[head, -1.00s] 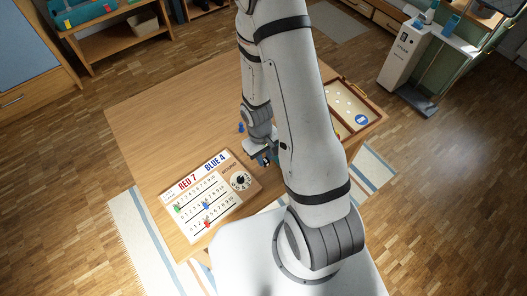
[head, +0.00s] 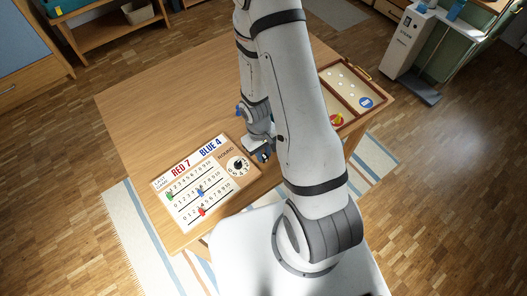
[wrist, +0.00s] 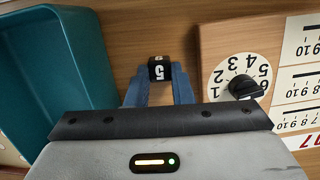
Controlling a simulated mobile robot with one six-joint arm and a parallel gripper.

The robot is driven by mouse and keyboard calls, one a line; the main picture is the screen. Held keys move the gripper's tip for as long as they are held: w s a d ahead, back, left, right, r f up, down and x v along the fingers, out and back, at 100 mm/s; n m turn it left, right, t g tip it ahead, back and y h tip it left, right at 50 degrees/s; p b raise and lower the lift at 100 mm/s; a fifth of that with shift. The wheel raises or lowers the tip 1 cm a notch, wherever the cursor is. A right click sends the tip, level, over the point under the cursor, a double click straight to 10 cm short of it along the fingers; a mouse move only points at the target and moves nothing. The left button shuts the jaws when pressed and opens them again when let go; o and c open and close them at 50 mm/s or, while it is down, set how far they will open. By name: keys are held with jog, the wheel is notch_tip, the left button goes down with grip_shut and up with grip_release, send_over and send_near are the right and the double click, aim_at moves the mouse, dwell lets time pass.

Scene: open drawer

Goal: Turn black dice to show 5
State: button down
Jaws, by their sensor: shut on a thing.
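The black dice (wrist: 159,70) is between the blue fingertips of my gripper (wrist: 160,80) in the wrist view. My gripper is shut on it. The face turned toward the wrist camera shows a white 5, and part of another marked face shows at its far edge. In the head view my gripper (head: 262,154) is low over the table, just beyond the score board's upper right corner, and the dice is too small to make out there. Whether the dice touches the table I cannot tell.
The score board (head: 187,208) with its round dial (head: 238,167) lies close beside my gripper. A teal bin (wrist: 75,60) stands at the left in the wrist view. An open tray (head: 352,92) with small pieces is at the table's right. The table's far left (head: 160,100) is clear.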

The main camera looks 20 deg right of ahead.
jog(key=shift+f, duration=0.15)
jog(key=c, duration=1.2)
grip_release()
jog(key=shift+w+a+r, duration=0.1)
jog(key=shift+w+r, duration=0.1)
jog(key=shift+r, duration=1.1)
jog(key=shift+w+a+r, duration=0.1)
jog(key=shift+w+r, duration=0.05)
jog(key=shift+r, duration=1.1)
jog(key=shift+w+a+r, duration=0.1)
jog(key=shift+w+r, duration=0.1)
jog(key=shift+r, duration=1.1)
notch_tip(320, 180, up, 17)
jog(key=s+m+t, duration=0.1)
jog(key=m+t, duration=0.1)
jog(key=t, duration=0.1)
jog(key=shift+m+t+y, duration=0.3)
jog(key=shift+m+t, duration=0.5)
jog(key=shift+t, duration=0.1)
jog(key=s+r, duration=0.2)
jog(key=r, duration=0.1)
jog(key=s+r, duration=0.3)
jog(key=r, duration=0.1)
jog(key=s+d+r, duration=0.1)
jog(key=s+r, duration=0.2)
jog(key=r, duration=0.1)
jog(key=shift+r, duration=0.15)
